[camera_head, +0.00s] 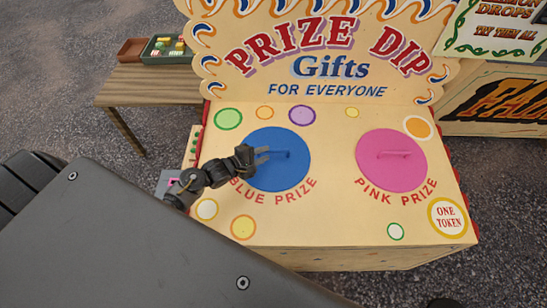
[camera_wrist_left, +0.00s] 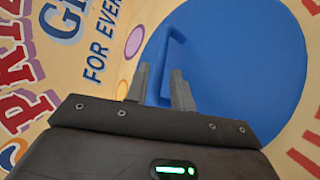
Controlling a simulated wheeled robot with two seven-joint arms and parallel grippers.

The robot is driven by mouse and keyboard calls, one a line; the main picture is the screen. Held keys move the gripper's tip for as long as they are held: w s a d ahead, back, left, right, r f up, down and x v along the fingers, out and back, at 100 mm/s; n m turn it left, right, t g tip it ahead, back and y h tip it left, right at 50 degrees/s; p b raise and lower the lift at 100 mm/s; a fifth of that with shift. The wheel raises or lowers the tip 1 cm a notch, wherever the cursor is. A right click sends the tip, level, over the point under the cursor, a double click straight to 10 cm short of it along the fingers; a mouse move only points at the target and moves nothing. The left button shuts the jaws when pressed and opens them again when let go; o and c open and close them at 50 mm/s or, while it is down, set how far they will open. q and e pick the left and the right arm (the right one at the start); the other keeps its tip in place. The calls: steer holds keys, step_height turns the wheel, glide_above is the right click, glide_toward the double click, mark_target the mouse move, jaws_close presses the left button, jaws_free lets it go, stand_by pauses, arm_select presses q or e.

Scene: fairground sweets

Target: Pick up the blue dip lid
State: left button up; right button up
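The blue dip lid (camera_head: 289,172) is a round blue disc with a raised bar handle (camera_head: 281,155). It lies flat on the cream stall top above the words BLUE PRIZE. My left gripper (camera_head: 263,155) is over the lid at the left end of the handle. In the left wrist view, its two fingers (camera_wrist_left: 160,86) are apart, with the near end of the handle (camera_wrist_left: 170,50) between them. I cannot see clear contact between the fingers and the handle. The lid (camera_wrist_left: 245,60) fills much of that view. My right gripper is not in view.
A pink lid (camera_head: 391,160) with its own handle lies to the right. The upright PRIZE DIP sign board (camera_head: 325,90) stands behind both lids. A wooden table (camera_head: 150,85) with a green tray of sweets (camera_head: 165,50) is at the upper left. The stall top between the lids is clear.

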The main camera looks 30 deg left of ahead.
mark_target(272, 151)
arm_select(q)
steer(key=shift+x, duration=2.6)
steer(key=shift+d, duration=0.15)
steer(key=shift+r, duration=0.15)
jaws_close()
